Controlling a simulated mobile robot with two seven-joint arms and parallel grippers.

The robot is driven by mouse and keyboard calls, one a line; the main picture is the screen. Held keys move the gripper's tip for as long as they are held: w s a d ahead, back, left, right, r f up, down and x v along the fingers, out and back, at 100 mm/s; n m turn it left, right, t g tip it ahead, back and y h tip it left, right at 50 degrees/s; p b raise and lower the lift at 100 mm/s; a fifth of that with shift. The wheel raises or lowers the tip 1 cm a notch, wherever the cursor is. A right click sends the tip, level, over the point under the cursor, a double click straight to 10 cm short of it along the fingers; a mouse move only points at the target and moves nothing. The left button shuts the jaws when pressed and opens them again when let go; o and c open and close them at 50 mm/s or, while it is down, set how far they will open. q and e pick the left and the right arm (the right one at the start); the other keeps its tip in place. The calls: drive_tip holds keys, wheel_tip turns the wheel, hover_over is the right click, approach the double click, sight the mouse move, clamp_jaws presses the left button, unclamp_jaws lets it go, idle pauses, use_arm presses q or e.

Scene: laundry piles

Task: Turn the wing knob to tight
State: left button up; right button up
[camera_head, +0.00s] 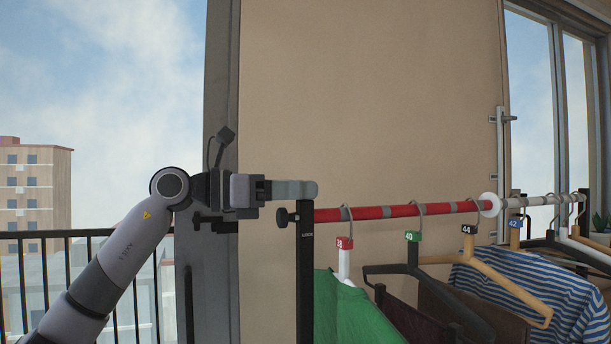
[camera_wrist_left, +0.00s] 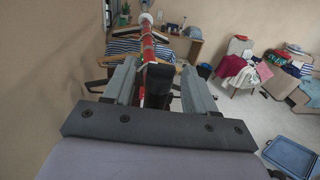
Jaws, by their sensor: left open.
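A small black wing knob (camera_head: 283,217) sticks out to the left from the upper part of the black upright post (camera_head: 306,270) of the clothes rack. My left gripper (camera_head: 312,190) is level, pointing right, with its grey fingers just above the knob and at the top of the post. In the left wrist view my left gripper (camera_wrist_left: 157,72) is open, with one finger on each side of a black part (camera_wrist_left: 156,88) at the rail's near end. I cannot tell whether the fingers touch it. The knob's exact angle is too small to read. My right gripper is not in view.
A red and grey rail (camera_head: 385,212) runs right from the post, carrying several hangers with number tags, a green garment (camera_head: 350,310) and a striped shirt (camera_head: 530,290). A beige wall (camera_head: 370,100) stands behind. An open blue case (camera_wrist_left: 290,155) lies on the floor.

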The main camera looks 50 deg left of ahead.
use_arm(q)
drive_tip(key=shift+p+x, duration=0.3)
drive_tip(key=shift+x, duration=0.55)
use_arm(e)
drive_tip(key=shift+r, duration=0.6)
use_arm(q)
drive_tip(key=c, duration=0.9)
drive_tip(key=shift+n+t+y+b, duration=0.35)
drive_tip(key=shift+n+y, duration=0.35)
drive_tip(key=shift+y, duration=0.3)
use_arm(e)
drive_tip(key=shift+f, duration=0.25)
use_arm(q)
drive_tip(key=o, duration=0.9)
